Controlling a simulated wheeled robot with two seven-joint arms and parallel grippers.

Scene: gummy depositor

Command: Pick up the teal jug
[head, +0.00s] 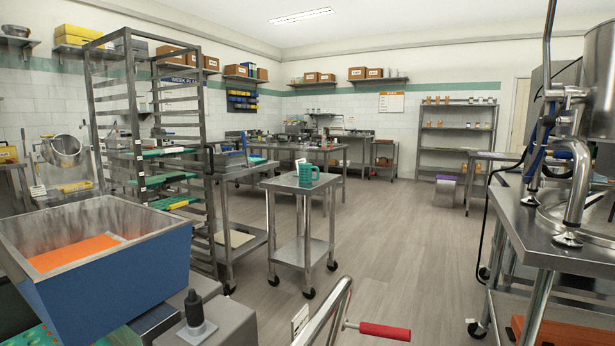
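The teal jug (305,174) stands upright on the top shelf of a small steel cart (287,184) in the middle of the room. It is small in the head view, and nothing touches it. Neither of my grippers shows in this view.
A blue hopper (120,277) with orange material stands close at the left. A tall tray rack (138,160) is behind it. A red-handled metal bar (385,331) is low in front. A steel table (545,225) with machinery fills the right. The floor (400,250) between is clear.

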